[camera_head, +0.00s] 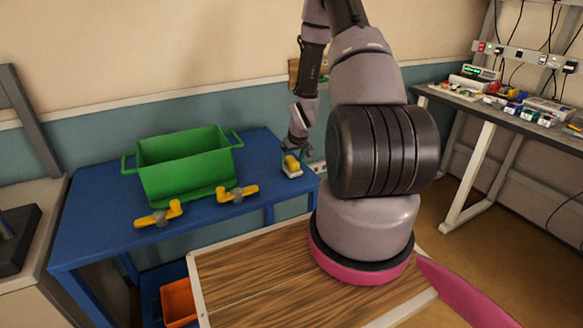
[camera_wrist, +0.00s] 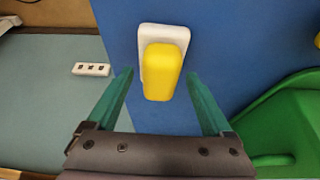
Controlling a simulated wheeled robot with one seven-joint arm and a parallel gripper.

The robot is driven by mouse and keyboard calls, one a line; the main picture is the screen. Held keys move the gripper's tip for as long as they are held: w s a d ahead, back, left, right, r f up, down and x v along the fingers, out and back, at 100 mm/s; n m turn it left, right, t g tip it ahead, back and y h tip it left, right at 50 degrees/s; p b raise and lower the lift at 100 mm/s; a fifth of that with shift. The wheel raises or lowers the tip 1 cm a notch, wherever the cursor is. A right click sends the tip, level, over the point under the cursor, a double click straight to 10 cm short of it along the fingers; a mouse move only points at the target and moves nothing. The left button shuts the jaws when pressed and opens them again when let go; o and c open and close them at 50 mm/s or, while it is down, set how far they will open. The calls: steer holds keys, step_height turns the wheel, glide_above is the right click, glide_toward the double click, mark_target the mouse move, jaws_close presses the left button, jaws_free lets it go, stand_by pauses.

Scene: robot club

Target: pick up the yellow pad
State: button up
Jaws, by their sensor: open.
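The yellow pad (camera_wrist: 162,72) sits on a white base (camera_wrist: 150,32) on the blue table, near the top middle of the wrist view. In the head view the yellow pad (camera_head: 291,163) is small, near the right end of the blue table, and partly hidden by my gripper. My gripper (camera_wrist: 160,75) is open, with one green finger on each side of the pad in the wrist view. In the head view my gripper (camera_head: 291,152) is just above the pad. I cannot tell whether the fingers touch it.
A green bin (camera_head: 185,165) stands on the blue table (camera_head: 95,225), left of the pad. Two yellow-handled things, one left (camera_head: 159,214) and one right (camera_head: 238,193), lie in front of it. A white power strip (camera_wrist: 91,69) is beside the table. An orange bin (camera_head: 179,302) is below.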

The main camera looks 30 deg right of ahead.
mark_target(291, 159)
jaws_close()
step_height(291, 159, up, 10)
steer(key=shift+r, duration=0.1)
stand_by(0.5)
